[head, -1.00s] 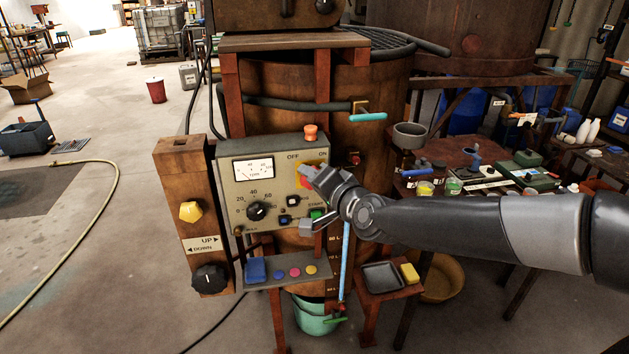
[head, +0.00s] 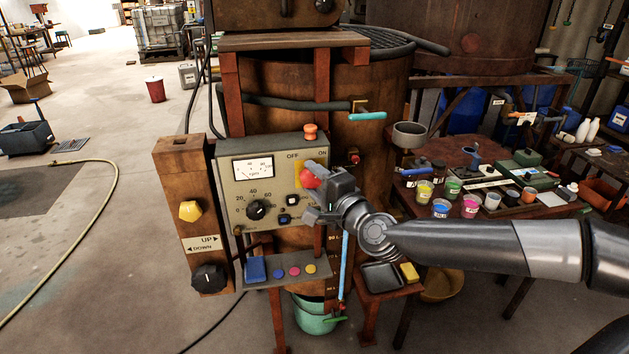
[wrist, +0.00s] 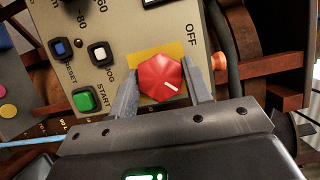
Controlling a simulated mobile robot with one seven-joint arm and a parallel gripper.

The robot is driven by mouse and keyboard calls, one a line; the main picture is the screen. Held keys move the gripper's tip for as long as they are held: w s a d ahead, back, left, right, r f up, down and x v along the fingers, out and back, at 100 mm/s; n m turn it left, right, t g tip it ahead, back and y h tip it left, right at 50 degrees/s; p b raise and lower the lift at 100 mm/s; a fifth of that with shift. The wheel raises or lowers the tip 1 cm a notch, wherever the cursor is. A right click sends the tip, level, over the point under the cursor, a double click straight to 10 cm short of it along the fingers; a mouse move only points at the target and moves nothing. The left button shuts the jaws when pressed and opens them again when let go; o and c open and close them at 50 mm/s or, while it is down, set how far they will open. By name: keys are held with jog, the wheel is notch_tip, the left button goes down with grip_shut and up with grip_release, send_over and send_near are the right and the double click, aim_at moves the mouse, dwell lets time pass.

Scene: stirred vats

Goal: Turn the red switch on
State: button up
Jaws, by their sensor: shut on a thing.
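The red switch (head: 309,178) is a faceted knob on a yellow plate, on the upper right of the grey control panel (head: 228,200). In the wrist view the red switch (wrist: 160,72) sits between the two fingers of my gripper (wrist: 161,82), which is shut on it. Its white pointer mark points to the lower right there, away from the OFF label (wrist: 190,36). The ON label (head: 323,153) shows only in the head view. My gripper (head: 318,188) covers the switch's right side there.
Close by are an orange knob (head: 310,131) on top, a green START button (wrist: 86,100), a blue RESET button (wrist: 61,48) and a black dial (head: 257,210). A shelf with coloured buttons (head: 308,269) lies below. A cluttered bench (head: 460,155) stands right.

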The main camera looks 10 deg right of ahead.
jog(key=shift+f, duration=0.1)
jog(key=o, duration=1)
jog(key=o, duration=0.3)
jog(key=r, duration=0.4)
jog(key=shift+d+r, duration=0.3)
jog(key=shift+d, duration=0.05)
jog(key=s+d+r, duration=0.2)
jog(key=d, duration=0.1)
jog(key=s+d+r, duration=0.1)
jog(key=d+r, duration=0.1)
jog(key=d, duration=0.1)
jog(key=s+d+r, duration=0.2)
jog(key=d, duration=0.1)
jog(key=shift+s+d+r, duration=0.25)
jog(key=shift+s+d, duration=0.05)
jog(key=shift+d, duration=0.05)
jog(key=c, duration=0.3)
